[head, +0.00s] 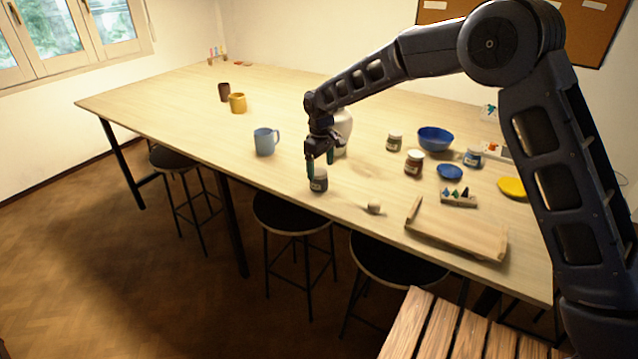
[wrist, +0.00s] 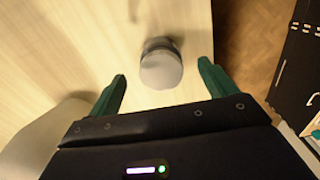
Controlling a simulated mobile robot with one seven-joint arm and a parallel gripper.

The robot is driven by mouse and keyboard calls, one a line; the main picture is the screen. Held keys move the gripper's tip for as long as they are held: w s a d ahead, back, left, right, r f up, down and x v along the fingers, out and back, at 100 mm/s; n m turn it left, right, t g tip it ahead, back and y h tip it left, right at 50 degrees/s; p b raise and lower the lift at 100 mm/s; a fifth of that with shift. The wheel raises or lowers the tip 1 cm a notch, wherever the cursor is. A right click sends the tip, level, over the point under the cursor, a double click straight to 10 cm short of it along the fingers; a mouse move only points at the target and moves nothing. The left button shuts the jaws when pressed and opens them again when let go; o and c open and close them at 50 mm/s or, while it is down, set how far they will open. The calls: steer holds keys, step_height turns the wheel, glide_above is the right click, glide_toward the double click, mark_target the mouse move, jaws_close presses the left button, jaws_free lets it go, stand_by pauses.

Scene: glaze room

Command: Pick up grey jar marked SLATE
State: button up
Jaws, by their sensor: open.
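A small grey jar (head: 319,180) with a pale label stands upright near the front edge of the table; the label's writing is too small to read. My gripper (head: 320,158) is directly above it with its fingers pointing down. In the wrist view the jar (wrist: 161,66) shows from above, its round light-grey top ahead of the fingertips and roughly between their lines. My gripper (wrist: 162,80) is open there, with green fingers apart and nothing between them.
A pale vase (head: 341,130) stands close behind my gripper. A blue mug (head: 266,141) is to the left. A small round pale object (head: 374,207) and a wooden tray (head: 455,235) are to the right. Other jars and a blue bowl (head: 435,138) stand farther back.

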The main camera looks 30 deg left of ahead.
mark_target(319, 171)
steer(key=f, duration=0.5)
steer(key=shift+a, duration=0.3)
steer(key=shift+c, duration=0.2)
steer(key=c, duration=1.2)
